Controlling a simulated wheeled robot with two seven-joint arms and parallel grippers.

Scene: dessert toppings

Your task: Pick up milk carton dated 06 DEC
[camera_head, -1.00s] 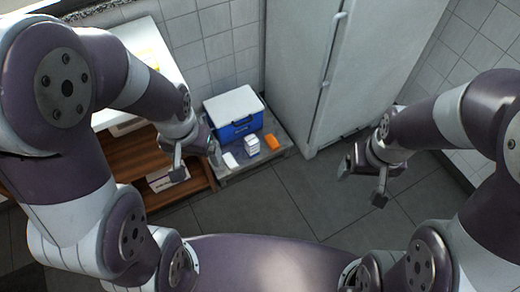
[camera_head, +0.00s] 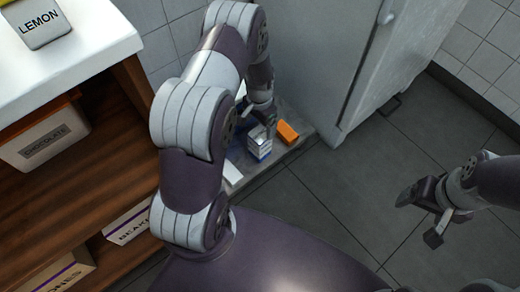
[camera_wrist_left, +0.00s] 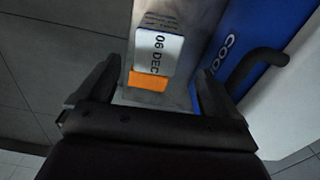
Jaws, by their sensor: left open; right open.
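The milk carton (camera_head: 259,147) is small and white with blue and stands on a low grey ledge in the head view. In the left wrist view a white face printed "06 DEC" (camera_wrist_left: 160,52) lies between and beyond my fingers. My left gripper (camera_head: 262,117) is open just above the carton, partly hidden by its own wrist; its spread fingers also show in the left wrist view (camera_wrist_left: 160,86). I cannot tell whether they touch the carton. My right gripper (camera_head: 428,212) is open and empty over the floor at the right.
A wooden shelf (camera_head: 110,155) with labelled bins is left; the fridge (camera_head: 345,55) is behind.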

